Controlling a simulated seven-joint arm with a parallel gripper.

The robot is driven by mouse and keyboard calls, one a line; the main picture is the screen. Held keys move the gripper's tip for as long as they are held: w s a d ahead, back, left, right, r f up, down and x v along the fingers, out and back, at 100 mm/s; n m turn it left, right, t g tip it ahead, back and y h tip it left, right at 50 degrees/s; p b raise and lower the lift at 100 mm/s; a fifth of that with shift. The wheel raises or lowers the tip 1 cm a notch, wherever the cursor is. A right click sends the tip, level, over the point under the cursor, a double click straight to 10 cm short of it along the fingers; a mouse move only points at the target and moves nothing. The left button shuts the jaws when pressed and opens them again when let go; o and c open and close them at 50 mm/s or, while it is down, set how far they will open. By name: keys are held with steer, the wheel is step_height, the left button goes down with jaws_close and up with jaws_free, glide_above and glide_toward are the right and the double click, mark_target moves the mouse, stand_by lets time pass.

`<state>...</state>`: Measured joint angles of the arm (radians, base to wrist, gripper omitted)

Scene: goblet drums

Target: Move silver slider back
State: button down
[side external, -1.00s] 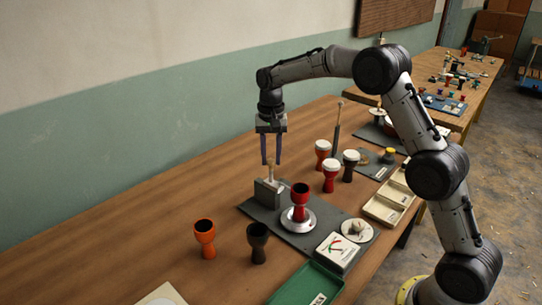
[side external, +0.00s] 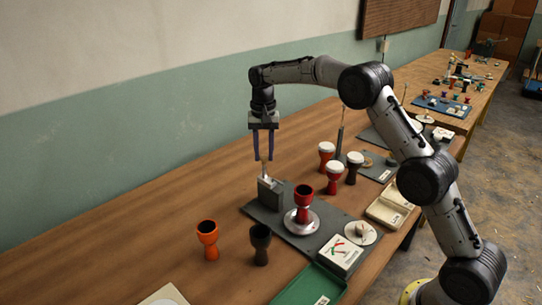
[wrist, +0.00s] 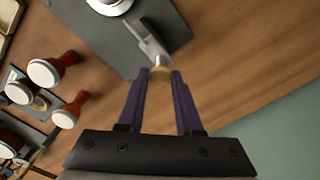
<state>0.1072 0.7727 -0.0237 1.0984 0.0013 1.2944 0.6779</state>
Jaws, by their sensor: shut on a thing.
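A red goblet drum (side external: 303,203) stands upright on a round silver plate (side external: 301,222) beside the block. The slider's lower part is hidden in the side view.
An orange drum shell (side external: 207,238) and a black one (side external: 260,243) stand in front of the plate. Several white-topped drums (side external: 335,175) stand behind it. A dial box (side external: 340,254) and green tray (side external: 308,287) lie near the front. The table on the wall side is clear.

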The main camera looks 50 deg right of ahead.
steer(key=shift+w+r, duration=0.15)
steer(key=shift+w, duration=0.3)
steer(key=c, duration=0.9)
jaws_free()
steer(key=o, duration=0.3)
steer(key=shift+s+r, duration=0.1)
steer(key=shift+r, duration=6.75)
